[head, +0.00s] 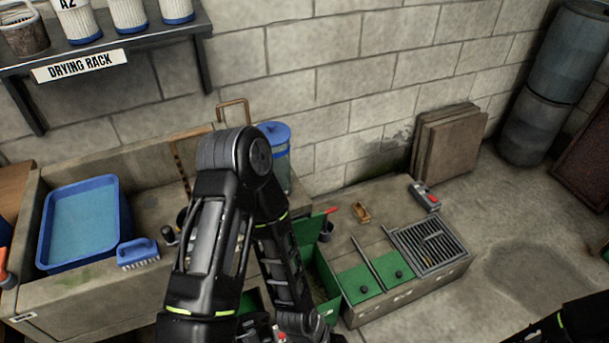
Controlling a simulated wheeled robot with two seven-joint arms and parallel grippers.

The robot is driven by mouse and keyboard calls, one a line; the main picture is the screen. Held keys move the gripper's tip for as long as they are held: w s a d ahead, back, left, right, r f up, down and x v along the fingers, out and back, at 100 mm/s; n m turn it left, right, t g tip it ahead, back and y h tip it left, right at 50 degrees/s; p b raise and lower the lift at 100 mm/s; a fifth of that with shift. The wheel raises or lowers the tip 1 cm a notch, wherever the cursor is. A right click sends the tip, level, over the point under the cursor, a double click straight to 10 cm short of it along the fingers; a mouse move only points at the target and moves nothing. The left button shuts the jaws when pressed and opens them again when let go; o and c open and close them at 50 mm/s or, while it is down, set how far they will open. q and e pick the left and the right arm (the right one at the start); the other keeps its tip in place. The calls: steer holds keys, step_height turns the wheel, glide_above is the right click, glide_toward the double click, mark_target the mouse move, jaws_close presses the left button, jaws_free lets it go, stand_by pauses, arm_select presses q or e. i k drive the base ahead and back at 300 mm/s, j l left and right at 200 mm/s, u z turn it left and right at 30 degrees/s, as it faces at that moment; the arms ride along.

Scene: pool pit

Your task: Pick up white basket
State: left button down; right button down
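I see no object that is clearly a white basket. On the drying rack shelf (140,38) at the top left, several white ribbed cylinders with blue bases stand in a row, cut off by the top edge. A brownish-grey basket-like container (24,38) stands at the shelf's left end. My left arm rises in the middle of the head view and bends back down.
A stone trough on the left holds a blue tray (118,225) and a blue brush (138,254). A blue-lidded container (275,134) stands behind my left arm. A low bench carries green lids (360,284) and a grate (430,245).

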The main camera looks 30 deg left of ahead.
mark_target(25, 33)
steer(key=u, duration=1)
